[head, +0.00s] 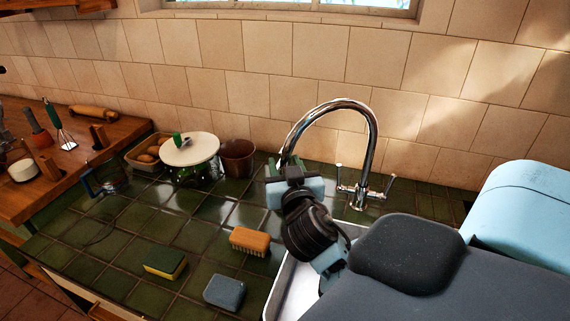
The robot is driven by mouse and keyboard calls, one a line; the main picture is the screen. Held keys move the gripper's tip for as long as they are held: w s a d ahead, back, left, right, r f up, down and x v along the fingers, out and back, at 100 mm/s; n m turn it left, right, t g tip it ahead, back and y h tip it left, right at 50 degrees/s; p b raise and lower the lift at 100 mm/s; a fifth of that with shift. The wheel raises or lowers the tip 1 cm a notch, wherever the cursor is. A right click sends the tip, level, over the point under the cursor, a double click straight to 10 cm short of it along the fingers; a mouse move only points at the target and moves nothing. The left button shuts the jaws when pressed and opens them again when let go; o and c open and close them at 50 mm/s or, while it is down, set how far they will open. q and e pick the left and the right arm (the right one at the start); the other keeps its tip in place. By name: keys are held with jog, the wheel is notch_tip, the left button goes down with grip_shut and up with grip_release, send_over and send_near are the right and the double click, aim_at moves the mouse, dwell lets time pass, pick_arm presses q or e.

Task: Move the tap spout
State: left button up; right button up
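The tap (366,150) is chrome, with a tall arched spout that curves over to the left. It stands behind the white sink, with a lever on either side of its base. My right gripper (284,163) is at the downward end of the spout, its fingertips beside or around the tip. The gripper body and wrist partly hide the fingers, so I cannot tell whether they touch or grip the spout. My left gripper is not in view.
The white sink (283,291) is partly hidden under my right arm. On the green tiles are a wooden brush (250,241), a sponge (166,265), a blue-grey block (224,292), a white round stand (190,150) and a brown pot (237,158). The tiled wall (220,90) is close behind.

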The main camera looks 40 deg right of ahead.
jog(key=shift+w+d, duration=0.15)
jog(key=shift+w, duration=0.1)
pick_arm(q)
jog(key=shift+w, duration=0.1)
pick_arm(e)
grip_shut()
dwell(0.3)
